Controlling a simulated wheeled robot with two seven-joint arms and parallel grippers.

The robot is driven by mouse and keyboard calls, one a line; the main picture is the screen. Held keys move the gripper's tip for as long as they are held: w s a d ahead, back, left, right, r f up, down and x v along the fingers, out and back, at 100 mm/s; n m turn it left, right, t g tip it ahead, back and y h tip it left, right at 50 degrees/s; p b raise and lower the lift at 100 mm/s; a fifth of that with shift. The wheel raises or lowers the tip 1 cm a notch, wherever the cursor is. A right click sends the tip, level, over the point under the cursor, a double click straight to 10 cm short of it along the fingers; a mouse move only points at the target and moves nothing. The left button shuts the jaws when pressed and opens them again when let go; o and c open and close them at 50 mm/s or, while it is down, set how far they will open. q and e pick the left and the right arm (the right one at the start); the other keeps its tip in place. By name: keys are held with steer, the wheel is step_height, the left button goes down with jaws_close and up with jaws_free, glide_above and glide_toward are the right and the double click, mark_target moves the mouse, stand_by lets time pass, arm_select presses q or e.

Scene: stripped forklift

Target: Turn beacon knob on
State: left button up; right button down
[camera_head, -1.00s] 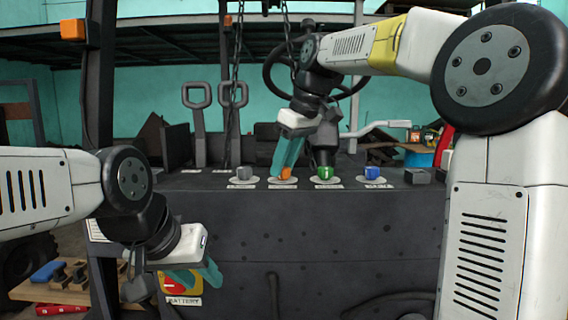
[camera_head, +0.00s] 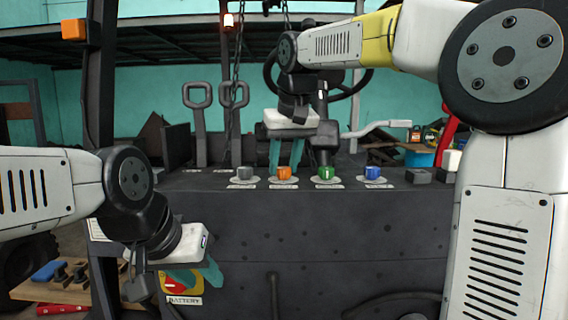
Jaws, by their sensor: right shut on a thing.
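The orange knob (camera_head: 284,173) is on the dark console top, between a grey knob and a green knob. Its label is too small to read. My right gripper (camera_head: 286,164) reaches down from above, its teal fingers on either side of the orange knob and shut on it. The beacon lamp (camera_head: 228,21) on the upper frame glows bright. My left gripper (camera_head: 197,276) is open at lower left, in front of the red and yellow battery switch (camera_head: 182,283), which it partly hides. Contact with that switch cannot be told.
The grey knob (camera_head: 244,173), green knob (camera_head: 326,173) and blue knob (camera_head: 372,172) stand in the same row. Two grey levers (camera_head: 198,110) and the steering wheel (camera_head: 350,85) rise behind. A chain (camera_head: 238,90) hangs left of my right gripper.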

stand_by(0.4)
steer(key=c, duration=1)
jaws_free()
steer(key=shift+o, duration=0.2)
steer(key=v, duration=0.8)
steer(key=shift+f, duration=0.1)
